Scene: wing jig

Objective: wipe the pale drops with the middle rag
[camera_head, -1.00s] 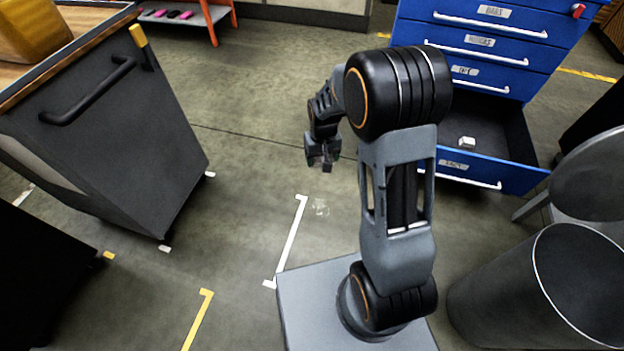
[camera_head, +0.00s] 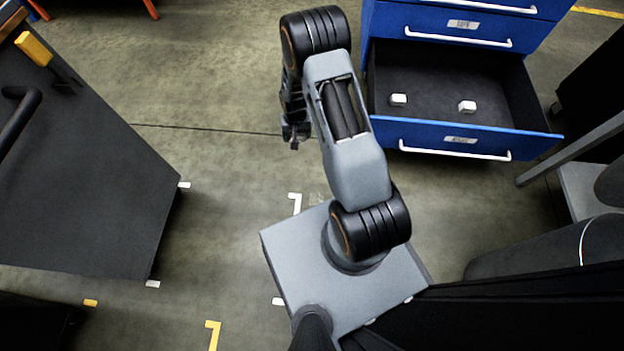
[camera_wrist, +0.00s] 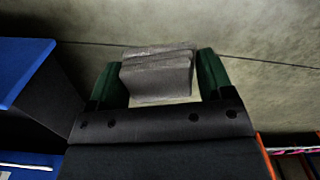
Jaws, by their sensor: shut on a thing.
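A grey folded rag (camera_wrist: 157,80) sits between the two green fingers of my gripper (camera_wrist: 160,77) in the wrist view. The fingers are shut on it, and its layers show as stacked edges. In the head view my gripper (camera_head: 294,136) hangs over the bare floor, left of the open drawer, and the rag cannot be made out there. The pale drops (camera_head: 316,198) show as a faint patch on the floor, just beside the edge of my base and right of a white floor mark.
A blue cabinet has an open drawer (camera_head: 468,140) with two small white blocks (camera_head: 398,99) in it. A dark cart (camera_head: 75,180) stands at left. A dark bin (camera_head: 530,245) is at right. The floor between cart and drawer is clear.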

